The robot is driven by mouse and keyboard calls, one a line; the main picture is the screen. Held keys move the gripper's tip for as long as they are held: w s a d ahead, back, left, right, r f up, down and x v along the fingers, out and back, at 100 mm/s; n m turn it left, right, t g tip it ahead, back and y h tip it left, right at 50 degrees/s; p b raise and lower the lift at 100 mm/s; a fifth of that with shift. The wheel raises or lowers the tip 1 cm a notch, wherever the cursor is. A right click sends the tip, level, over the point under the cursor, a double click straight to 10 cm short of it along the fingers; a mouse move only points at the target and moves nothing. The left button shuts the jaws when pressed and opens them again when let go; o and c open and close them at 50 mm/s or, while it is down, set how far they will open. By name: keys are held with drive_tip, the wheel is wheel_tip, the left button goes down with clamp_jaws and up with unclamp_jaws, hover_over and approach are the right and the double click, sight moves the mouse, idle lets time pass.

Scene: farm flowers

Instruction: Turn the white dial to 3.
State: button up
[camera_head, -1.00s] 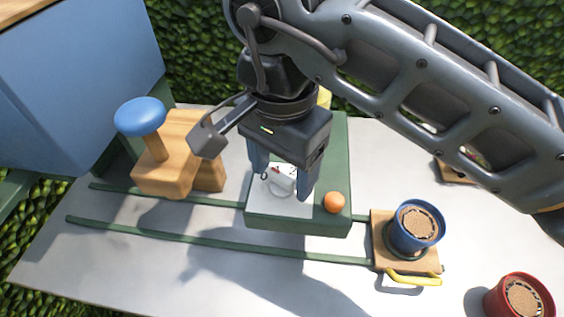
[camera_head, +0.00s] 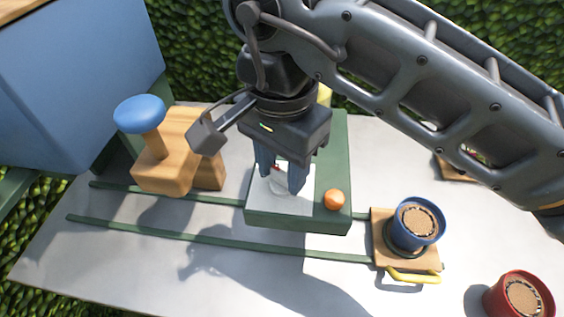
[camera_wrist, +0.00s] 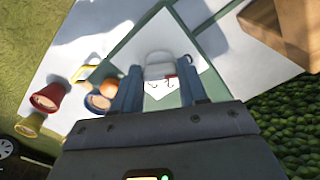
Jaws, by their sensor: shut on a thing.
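The white dial (camera_head: 279,184) sits on a white plate (camera_head: 305,204) on top of a green box (camera_head: 300,221). A small red mark shows beside the dial, and the numbers around it are mostly hidden by my gripper. My gripper (camera_head: 282,186) points down over the plate with its blue-grey fingers shut on the dial. In the wrist view the dial (camera_wrist: 160,66) lies between the two fingertips (camera_wrist: 160,84), with a red mark near its close edge. I cannot read which number the dial points to.
An orange ball-shaped knob (camera_head: 334,199) stands on the box close to my gripper's right. A wooden block with a blue round top (camera_head: 139,114) is at left. A blue pot (camera_head: 417,225) on a wooden carrier with a yellow handle (camera_head: 413,276) and a red pot (camera_head: 519,299) are at right.

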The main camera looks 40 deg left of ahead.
drive_tip(key=shift+f+m+b, duration=0.1)
drive_tip(key=shift+m+b, duration=0.2)
drive_tip(key=shift+b, duration=0.05)
drive_tip(key=shift+m+b, duration=0.9)
drive_tip(key=shift+b, duration=0.15)
drive_tip(key=m+b, duration=0.2)
drive_tip(key=shift+f+m, duration=0.1)
drive_tip(key=shift+m, duration=0.3)
drive_tip(key=m+b, duration=0.5)
drive_tip(key=m, duration=0.1)
drive_tip(key=m+b, duration=0.4)
drive_tip(key=m, duration=0.2)
drive_tip(key=shift+w+m, duration=0.1)
drive_tip(key=shift+m, duration=0.3)
drive_tip(key=m+b, duration=0.1)
drive_tip(key=m, duration=0.2)
drive_tip(key=m+b, duration=0.2)
drive_tip(key=shift+r+m+b, duration=0.2)
drive_tip(key=shift+m+b, duration=0.1)
drive_tip(key=shift+m, duration=0.1)
drive_tip(key=o, duration=1.1)
drive_tip(key=shift+c, duration=0.2)
